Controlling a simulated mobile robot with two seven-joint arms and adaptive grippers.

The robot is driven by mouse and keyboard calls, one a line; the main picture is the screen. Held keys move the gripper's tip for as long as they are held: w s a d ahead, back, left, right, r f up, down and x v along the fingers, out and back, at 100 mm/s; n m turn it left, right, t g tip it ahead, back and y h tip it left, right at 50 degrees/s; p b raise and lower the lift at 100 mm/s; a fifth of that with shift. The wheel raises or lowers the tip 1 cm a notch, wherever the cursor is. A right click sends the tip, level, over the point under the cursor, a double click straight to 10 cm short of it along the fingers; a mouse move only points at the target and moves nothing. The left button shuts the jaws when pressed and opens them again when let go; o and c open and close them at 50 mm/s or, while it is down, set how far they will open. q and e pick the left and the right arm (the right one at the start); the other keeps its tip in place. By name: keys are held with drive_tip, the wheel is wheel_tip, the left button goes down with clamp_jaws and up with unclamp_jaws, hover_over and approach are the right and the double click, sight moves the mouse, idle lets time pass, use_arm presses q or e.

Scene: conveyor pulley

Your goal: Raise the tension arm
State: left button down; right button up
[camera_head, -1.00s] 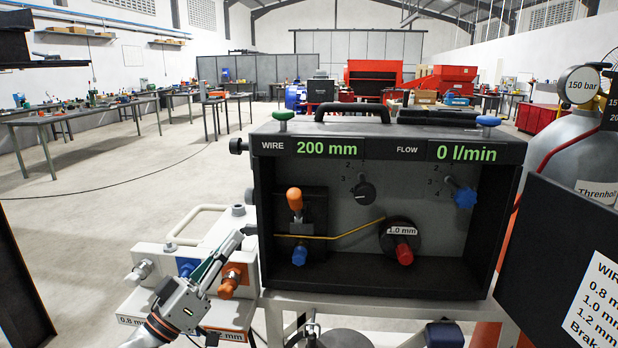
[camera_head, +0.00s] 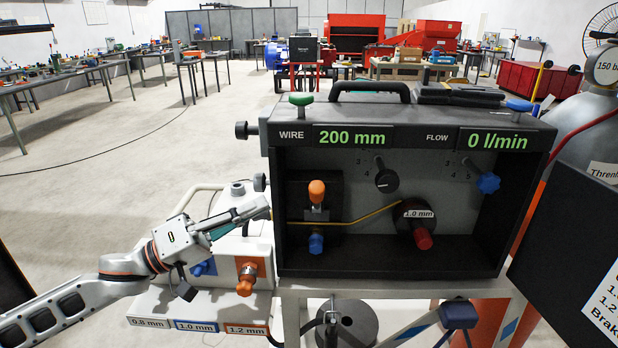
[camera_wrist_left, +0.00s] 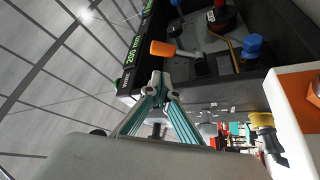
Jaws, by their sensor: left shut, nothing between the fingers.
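The wire feeder box (camera_head: 420,262) stands on a cart with its open front facing me. Inside at left, an orange-tipped lever (camera_head: 317,191) stands upright above a blue knob (camera_head: 316,243); I take it to be the tension arm. The orange tip also shows in the left wrist view (camera_wrist_left: 163,48), beyond my fingertips. A yellow wire (camera_head: 362,216) runs to the spool marked 1.0 mm (camera_head: 418,224). My left gripper (camera_head: 262,208) is shut and empty at the box's left front edge, left of the lever and apart from it. My right gripper is not in view.
A white unit with an orange fitting (camera_head: 250,271) and size labels sits below my left gripper. A gas cylinder (camera_head: 602,120) and a dark panel (camera_head: 572,245) stand at the right. A blue knob (camera_head: 487,183) sits at the box's right. Open floor lies at left.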

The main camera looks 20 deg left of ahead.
sight(317, 198)
use_arm(q)
drive_tip(key=p+x, duration=0.2)
drive_tip(key=x, duration=0.8)
drive_tip(key=shift+s+f+m, duration=0.1)
drive_tip(key=shift+f+m, duration=0.1)
drive_tip(key=shift+m, duration=0.1)
